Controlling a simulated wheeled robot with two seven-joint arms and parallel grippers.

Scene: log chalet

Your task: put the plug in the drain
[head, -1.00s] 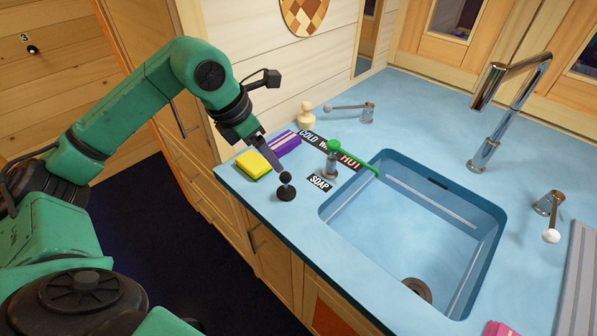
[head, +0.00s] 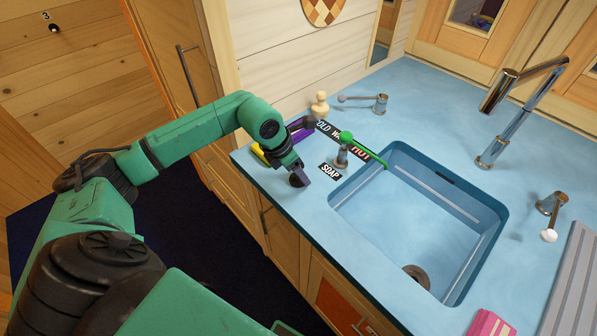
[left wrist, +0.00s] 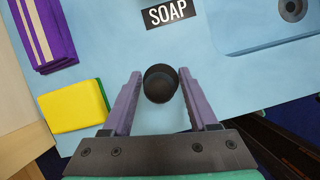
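The black round-knobbed plug (left wrist: 160,83) stands on the blue counter, near its front edge and left of the sink. In the head view the plug (head: 297,181) is partly hidden by my left gripper (head: 302,178), which points down over it. In the left wrist view my left gripper (left wrist: 160,75) is open. Its two purple fingers lie on either side of the plug, with gaps visible on both sides. The drain (head: 417,276) is a dark metal ring in the floor of the blue sink (head: 420,215). My right gripper is not in view.
A yellow sponge (left wrist: 74,110) and a purple striped block (left wrist: 45,32) lie left of the plug. A green-topped fitting (head: 343,148) stands by the SOAP label (head: 329,171), near the sink rim. A chrome tap (head: 515,110) rises behind the sink. The sink basin looks empty.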

